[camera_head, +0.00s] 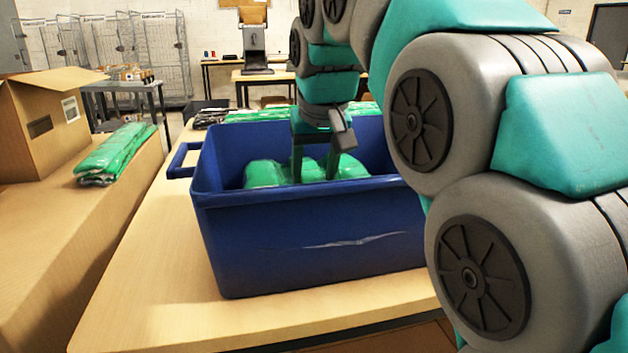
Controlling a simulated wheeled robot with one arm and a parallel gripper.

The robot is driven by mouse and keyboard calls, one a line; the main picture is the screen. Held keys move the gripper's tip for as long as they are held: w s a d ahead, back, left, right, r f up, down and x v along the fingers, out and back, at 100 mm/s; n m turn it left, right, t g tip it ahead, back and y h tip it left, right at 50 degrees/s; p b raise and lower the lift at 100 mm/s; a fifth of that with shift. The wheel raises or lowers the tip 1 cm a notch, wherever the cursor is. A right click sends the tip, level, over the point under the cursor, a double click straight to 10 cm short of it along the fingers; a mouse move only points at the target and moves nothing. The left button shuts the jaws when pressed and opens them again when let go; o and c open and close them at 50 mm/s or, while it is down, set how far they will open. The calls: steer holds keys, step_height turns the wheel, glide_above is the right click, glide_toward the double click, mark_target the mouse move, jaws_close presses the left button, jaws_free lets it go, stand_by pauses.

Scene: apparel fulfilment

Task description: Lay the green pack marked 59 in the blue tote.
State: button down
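The blue tote (310,245) stands on the wooden table in the middle of the view. Green plastic-wrapped goods (265,174) lie inside it, partly hidden by its front wall. I cannot tell whether they are one pack or more, and no number can be read. My gripper (314,178) points down into the tote, its two fingers apart, with green wrap showing between and beside them. The fingertips are at the green wrap; contact is hard to judge. Another green pack (116,152) lies on a cardboard surface at the left, its marking unreadable.
An open cardboard box (45,125) stands at the left. Behind the tote lie more green packs (262,115) and dark packs (208,117). The bare tabletop (150,270) is clear left of the tote. My arm covers the right side.

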steer(key=shift+f, duration=0.55)
steer(key=shift+f, duration=0.3)
steer(key=shift+c, duration=1)
jaws_free()
steer(key=shift+r, duration=0.1)
steer(key=shift+r, duration=0.6)
steer(key=v, duration=0.8)
steer(key=shift+s+r, duration=0.1)
steer(key=shift+s, duration=0.05)
steer(key=shift+p+v, duration=1.3)
steer(key=shift+v, duration=0.2)
